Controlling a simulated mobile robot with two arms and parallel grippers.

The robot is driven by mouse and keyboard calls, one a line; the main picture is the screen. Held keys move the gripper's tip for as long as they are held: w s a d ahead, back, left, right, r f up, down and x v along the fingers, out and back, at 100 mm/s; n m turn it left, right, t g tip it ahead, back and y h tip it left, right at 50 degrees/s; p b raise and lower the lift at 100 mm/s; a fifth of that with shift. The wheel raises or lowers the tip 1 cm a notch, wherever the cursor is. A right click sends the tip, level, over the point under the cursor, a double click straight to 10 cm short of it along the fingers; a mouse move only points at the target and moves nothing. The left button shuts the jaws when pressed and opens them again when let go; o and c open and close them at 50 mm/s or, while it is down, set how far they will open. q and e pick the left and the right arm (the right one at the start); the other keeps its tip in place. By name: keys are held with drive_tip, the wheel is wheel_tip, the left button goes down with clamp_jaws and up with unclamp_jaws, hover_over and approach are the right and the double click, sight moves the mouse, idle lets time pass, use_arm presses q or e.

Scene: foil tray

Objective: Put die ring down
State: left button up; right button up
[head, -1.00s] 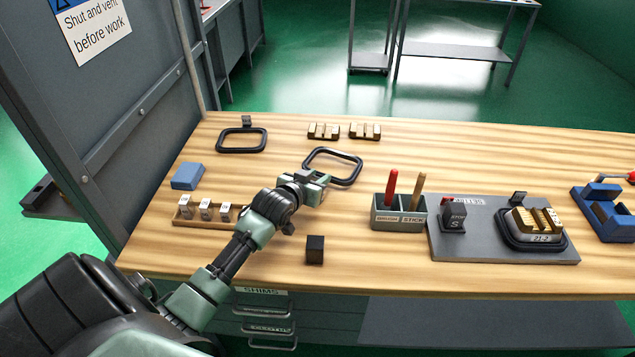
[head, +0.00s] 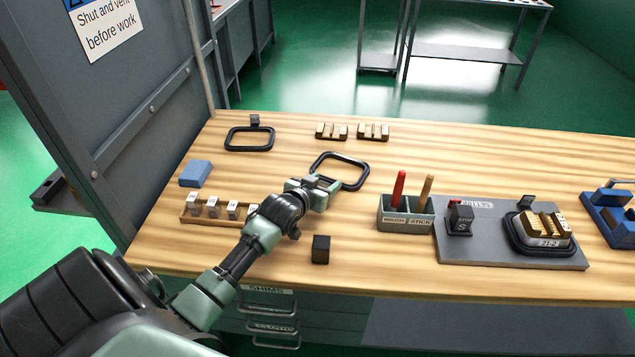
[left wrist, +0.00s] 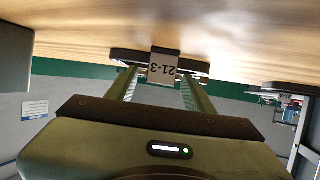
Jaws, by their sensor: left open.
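A black die ring (head: 367,170), a rounded square loop, appears to lie flat on the bench in the middle. My left gripper (head: 325,183) is at its near edge in the head view. In the left wrist view, the ring (left wrist: 122,56) shows past the fingertips, and its tag marked 21-3 (left wrist: 164,66) stands between the open fingers of the left gripper (left wrist: 158,78). The gripper hides the tag in the head view. I cannot tell whether a finger still touches the tag. My right gripper is not in view.
Another ring (head: 249,149) lies at the back left. A third ring (head: 512,243) surrounds the 21-2 die on the grey plate (head: 480,259). A tool holder (head: 405,219), black cube (head: 320,250), blue block (head: 195,174) and shim rack (head: 215,219) stand nearby.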

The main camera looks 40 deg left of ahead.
use_arm(q)
drive_tip(key=v, duration=1.1)
drive_tip(key=shift+s+r, duration=0.2)
drive_tip(key=shift+s, duration=0.1)
drive_tip(key=shift+f, duration=0.1)
